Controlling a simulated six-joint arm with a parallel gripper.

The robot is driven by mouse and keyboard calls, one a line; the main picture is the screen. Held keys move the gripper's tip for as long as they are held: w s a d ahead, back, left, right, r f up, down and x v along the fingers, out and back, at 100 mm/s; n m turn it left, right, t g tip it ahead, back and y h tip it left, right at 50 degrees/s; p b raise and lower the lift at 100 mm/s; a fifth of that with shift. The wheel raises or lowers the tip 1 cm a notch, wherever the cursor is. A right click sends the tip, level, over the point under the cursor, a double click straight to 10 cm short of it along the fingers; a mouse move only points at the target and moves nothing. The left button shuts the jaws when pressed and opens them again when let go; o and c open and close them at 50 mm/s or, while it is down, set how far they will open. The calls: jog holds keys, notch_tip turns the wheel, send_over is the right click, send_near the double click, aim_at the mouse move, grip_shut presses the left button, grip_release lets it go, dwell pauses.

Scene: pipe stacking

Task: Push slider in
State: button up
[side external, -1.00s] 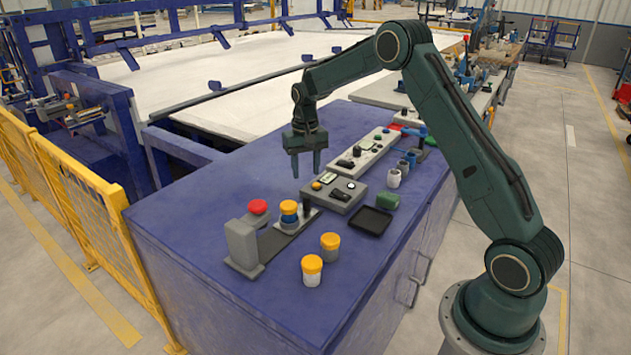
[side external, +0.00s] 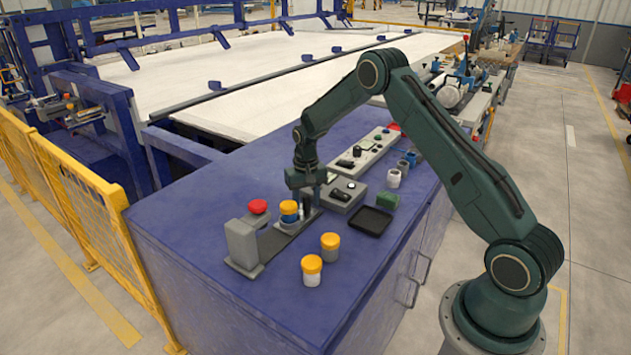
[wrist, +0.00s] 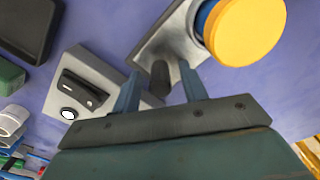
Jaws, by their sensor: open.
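The slider is a grey metal plate (wrist: 165,40) with an upright black peg (wrist: 160,77) near its end, seen in the wrist view. A yellow-capped blue pipe piece (side external: 289,209) stands on the slider and also shows at the upper right of the wrist view (wrist: 243,28). The slider sits along a grey rail (side external: 275,242) leading to a grey block (side external: 243,246) with a red button. My gripper (side external: 309,206) is low over the slider's far end, open, with one finger on each side of the peg. I cannot tell whether either finger touches the peg.
Two yellow-capped white pieces (side external: 312,270) (side external: 330,246) stand at the front right. A grey control box (side external: 343,195) lies close to my gripper. A black tray (side external: 371,221) and green block (side external: 387,201) are to the right. The blue bench's left front is clear.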

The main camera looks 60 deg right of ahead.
aim_at(289, 204)
grip_shut()
jog(key=a, duration=0.7)
jog(key=shift+a, duration=0.35)
grip_release()
jog(key=shift+r, duration=0.1)
notch_tip(289, 204, up, 14)
dwell(0.7)
